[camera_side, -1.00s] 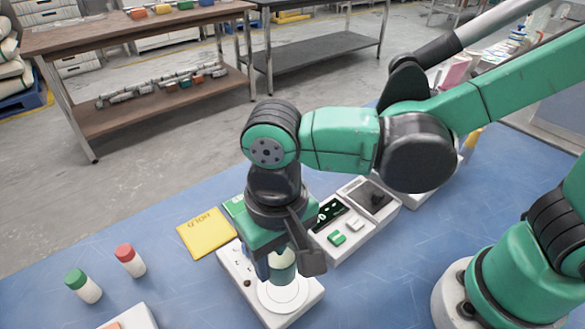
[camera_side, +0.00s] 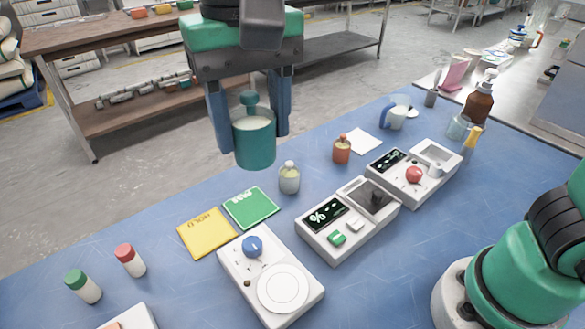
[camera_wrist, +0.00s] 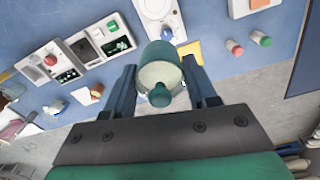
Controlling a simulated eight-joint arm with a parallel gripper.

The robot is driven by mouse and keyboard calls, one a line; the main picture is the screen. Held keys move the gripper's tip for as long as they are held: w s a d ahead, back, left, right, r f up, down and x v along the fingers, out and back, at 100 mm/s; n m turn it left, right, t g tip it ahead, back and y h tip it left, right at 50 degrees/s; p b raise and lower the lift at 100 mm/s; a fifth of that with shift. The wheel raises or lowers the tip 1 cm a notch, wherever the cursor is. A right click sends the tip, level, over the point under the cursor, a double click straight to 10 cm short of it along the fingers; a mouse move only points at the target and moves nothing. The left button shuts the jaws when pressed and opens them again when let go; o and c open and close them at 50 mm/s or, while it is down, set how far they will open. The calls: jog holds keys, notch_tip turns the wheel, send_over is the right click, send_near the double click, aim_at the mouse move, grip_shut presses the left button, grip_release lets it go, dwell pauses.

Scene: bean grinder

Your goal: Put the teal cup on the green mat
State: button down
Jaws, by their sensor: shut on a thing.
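The teal cup (camera_side: 254,145) hangs upright between the two blue fingers of my gripper (camera_side: 252,138), high above the table. It has a pale top with a teal knob. In the wrist view the cup (camera_wrist: 160,62) sits between the fingertips of my gripper (camera_wrist: 163,80). The green mat (camera_side: 250,208) lies flat and bare on the blue table, below the cup in the side view. In the wrist view I cannot make out the green mat.
A yellow mat (camera_side: 206,233) lies left of the green mat. A small pale-bodied bottle (camera_side: 289,178) stands close to its right. A white device with a round plate (camera_side: 284,290) and blue knob (camera_side: 252,246) is in front. Red-capped (camera_side: 130,260) and green-capped (camera_side: 83,286) bottles stand left.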

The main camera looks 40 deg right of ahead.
aim_at(250, 206)
jog(key=w+d+f+m, duration=0.2)
jog(key=w+d+m, duration=0.1)
jog(key=w, duration=0.4)
jog(key=w+d+f+m, duration=0.1)
jog(key=w+d+m, duration=0.1)
jog(key=w+m, duration=0.35)
jog(key=shift+n, duration=0.85)
jog(key=f, duration=1.3)
jog(key=w+f, duration=0.1)
jog(key=f, duration=0.5)
jog(key=shift+d+f, duration=0.15)
jog(key=shift+f, duration=0.1)
jog(key=shift+c, duration=1.3)
grip_release()
jog(key=shift+f, duration=0.15)
